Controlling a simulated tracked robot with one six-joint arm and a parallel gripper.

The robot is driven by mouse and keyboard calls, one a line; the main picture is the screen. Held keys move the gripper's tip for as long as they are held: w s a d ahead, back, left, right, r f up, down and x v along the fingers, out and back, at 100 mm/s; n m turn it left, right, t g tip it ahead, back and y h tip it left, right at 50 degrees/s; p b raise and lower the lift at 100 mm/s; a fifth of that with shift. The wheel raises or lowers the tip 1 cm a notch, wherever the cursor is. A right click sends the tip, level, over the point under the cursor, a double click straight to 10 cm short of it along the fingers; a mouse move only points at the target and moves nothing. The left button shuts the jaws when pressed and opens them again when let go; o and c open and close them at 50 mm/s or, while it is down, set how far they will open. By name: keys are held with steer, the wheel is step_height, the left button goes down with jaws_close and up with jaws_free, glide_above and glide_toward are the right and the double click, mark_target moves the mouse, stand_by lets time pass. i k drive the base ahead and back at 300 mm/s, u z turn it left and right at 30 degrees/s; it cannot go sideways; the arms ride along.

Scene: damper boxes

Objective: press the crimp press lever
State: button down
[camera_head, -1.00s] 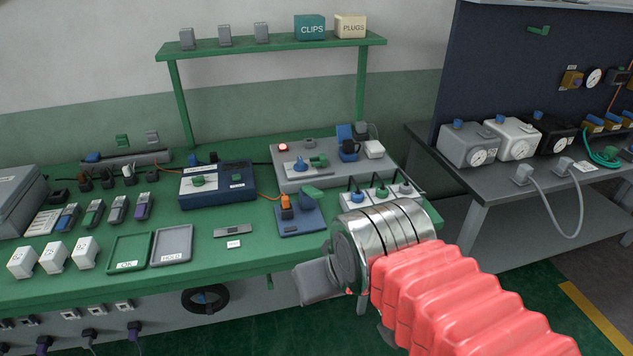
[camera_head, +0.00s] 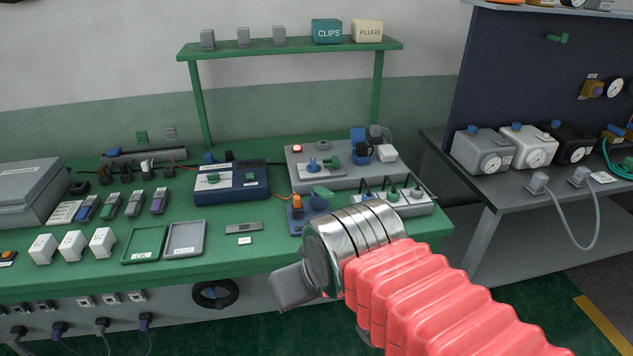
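A grey station (camera_head: 298,177) with a red light and a blue box (camera_head: 232,196) stand behind the device. A socket strip (camera_head: 414,207) is to its right. Two trays, OK (camera_head: 146,244) and HOLD (camera_head: 185,239), lie to the left. A green shelf (camera_head: 290,46) spans the back.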

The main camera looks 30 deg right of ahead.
mark_target(326, 194)
steer(key=i, duration=1)
steer(key=u, duration=0.05)
